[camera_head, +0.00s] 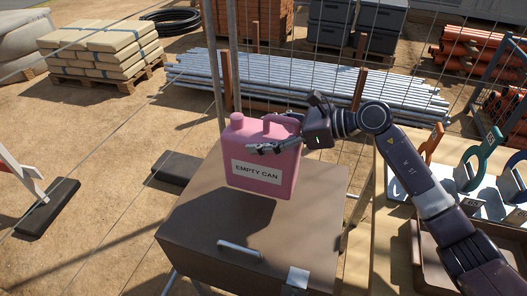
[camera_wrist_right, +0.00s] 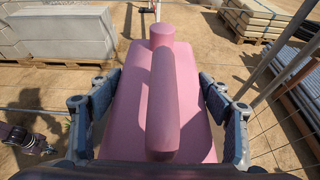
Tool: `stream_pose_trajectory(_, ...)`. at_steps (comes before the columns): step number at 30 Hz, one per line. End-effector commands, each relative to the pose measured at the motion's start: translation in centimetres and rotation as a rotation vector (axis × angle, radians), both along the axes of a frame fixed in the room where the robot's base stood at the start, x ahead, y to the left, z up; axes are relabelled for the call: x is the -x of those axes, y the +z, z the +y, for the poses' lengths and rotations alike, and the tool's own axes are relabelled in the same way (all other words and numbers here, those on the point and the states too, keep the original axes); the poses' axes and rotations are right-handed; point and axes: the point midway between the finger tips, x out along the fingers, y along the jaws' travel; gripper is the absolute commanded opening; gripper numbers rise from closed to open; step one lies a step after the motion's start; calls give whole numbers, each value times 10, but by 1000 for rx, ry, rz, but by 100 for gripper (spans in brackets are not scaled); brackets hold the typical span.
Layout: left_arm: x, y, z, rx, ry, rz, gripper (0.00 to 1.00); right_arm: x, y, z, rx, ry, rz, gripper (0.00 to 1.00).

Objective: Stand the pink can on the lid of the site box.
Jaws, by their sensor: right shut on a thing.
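The pink can (camera_head: 265,150), marked "EMPTY CAN", is upright over the lid (camera_head: 200,215) of the brown site box, near its back. Its base appears to meet the lid, but I cannot tell whether a small gap remains. My right gripper (camera_head: 268,146) reaches in from the right and is shut on the can. The right wrist view shows the can (camera_wrist_right: 160,105) between the two fingers, with its cap at the far end. What seems to be my left gripper (camera_wrist_right: 28,140) is at the lower left there, too small to read its state.
A wire fence with a post (camera_head: 214,60) stands close behind the box. A table with coloured rings (camera_head: 480,160) is at the right. The front and left of the lid are clear.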

Motion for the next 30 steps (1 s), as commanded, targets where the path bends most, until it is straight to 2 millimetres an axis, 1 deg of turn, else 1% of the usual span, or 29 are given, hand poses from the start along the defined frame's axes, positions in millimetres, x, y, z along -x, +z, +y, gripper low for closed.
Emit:
stream_pose_trajectory(3, -6, 4, -1, 1, -1, -8, 0, 0, -16, 1, -4, -1, -1, 24)
stream_pose_trajectory(7, -14, 6, -2, 2, -1, -20, 0, -1, -26, 0, -4, -1, -2, 24)
stream_pose_trajectory(9, -17, 8, -2, 3, -2, -25, 0, 0, -35, 0, -3, -1, 1, 24)
stream_pose_trajectory(12, -18, 10, -3, 4, -2, -26, 0, 0, -51, 1, -5, -2, 2, 24)
stream_pose_trajectory(15, -17, 12, -3, 4, -3, -26, 0, 0, -62, 0, -4, -2, 0, 24)
stream_pose_trajectory(18, -17, 11, -4, 5, -3, -24, 0, -1, -67, 0, -3, -1, -4, 24)
stream_pose_trajectory(24, -14, 11, -4, 6, -3, -20, 0, -1, -67, 0, -3, -1, -5, 24)
stream_pose_trajectory(28, -12, 6, -4, 6, -2, -17, 0, 0, -71, 0, -2, -1, -4, 24)
stream_pose_trajectory(29, -11, 6, -4, 5, -2, -16, 0, 0, -72, 0, -1, 0, -3, 73)
stream_pose_trajectory(30, -11, 7, -4, 5, -2, -15, 0, 0, -71, 0, -1, 0, -3, 77)
